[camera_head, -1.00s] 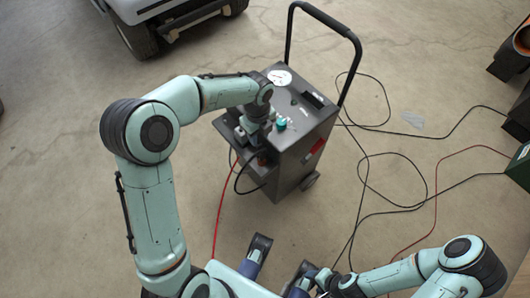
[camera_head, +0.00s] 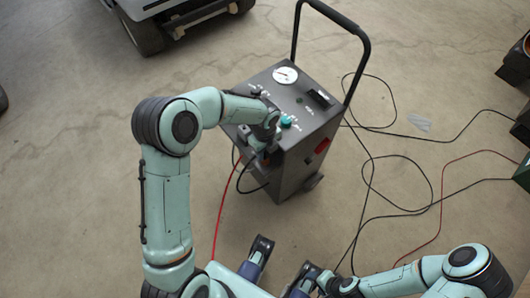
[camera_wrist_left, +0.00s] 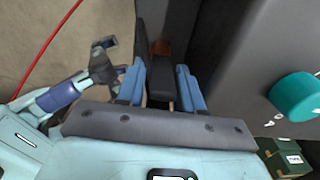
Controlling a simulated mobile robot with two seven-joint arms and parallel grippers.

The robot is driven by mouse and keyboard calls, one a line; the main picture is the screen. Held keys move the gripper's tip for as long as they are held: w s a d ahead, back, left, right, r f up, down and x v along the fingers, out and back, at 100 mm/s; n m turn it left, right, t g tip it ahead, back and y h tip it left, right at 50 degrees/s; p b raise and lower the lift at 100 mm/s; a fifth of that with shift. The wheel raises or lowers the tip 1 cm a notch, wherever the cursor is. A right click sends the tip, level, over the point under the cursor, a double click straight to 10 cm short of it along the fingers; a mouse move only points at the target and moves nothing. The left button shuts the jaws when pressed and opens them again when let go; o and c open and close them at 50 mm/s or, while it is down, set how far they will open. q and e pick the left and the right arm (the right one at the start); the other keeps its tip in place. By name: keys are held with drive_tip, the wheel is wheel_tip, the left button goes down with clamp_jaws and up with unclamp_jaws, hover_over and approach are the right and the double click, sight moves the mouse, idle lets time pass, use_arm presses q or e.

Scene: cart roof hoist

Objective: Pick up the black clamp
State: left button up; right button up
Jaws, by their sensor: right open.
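The black clamp (camera_wrist_left: 160,82) shows in the left wrist view as a dark narrow body with a copper-brown part at its far end. It lies between the two blue fingers of my left gripper (camera_wrist_left: 160,88). Whether the fingers touch it is unclear. In the head view my left gripper (camera_head: 262,150) is at the front left side of the dark charger cart (camera_head: 318,148), and my arm hides most of the clamp. My right gripper (camera_head: 316,274) is low in the head view, away from the clamp; it is open and appears empty.
The cart has a white gauge (camera_head: 285,75), a teal knob (camera_head: 286,121) and a tall black handle (camera_head: 366,50). A red cable (camera_head: 222,207) and black cables (camera_head: 365,185) lie on the floor. A white vehicle (camera_head: 150,12) stands at the back left.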

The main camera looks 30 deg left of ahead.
use_arm(q)
clamp_jaws()
drive_tip(key=shift+r, duration=0.1)
wheel_tip(320, 180, up, 20)
drive_tip(key=p, duration=0.3)
drive_tip(key=shift+p, duration=0.35)
use_arm(e)
drive_tip(key=r, duration=0.1)
drive_tip(key=s+r, duration=0.1)
drive_tip(key=r, duration=0.1)
drive_tip(key=shift+s+g, duration=0.15)
drive_tip(key=shift+g, duration=0.15)
use_arm(q)
drive_tip(key=shift+p, duration=0.3)
use_arm(e)
drive_tip(key=shift+r, duration=0.3)
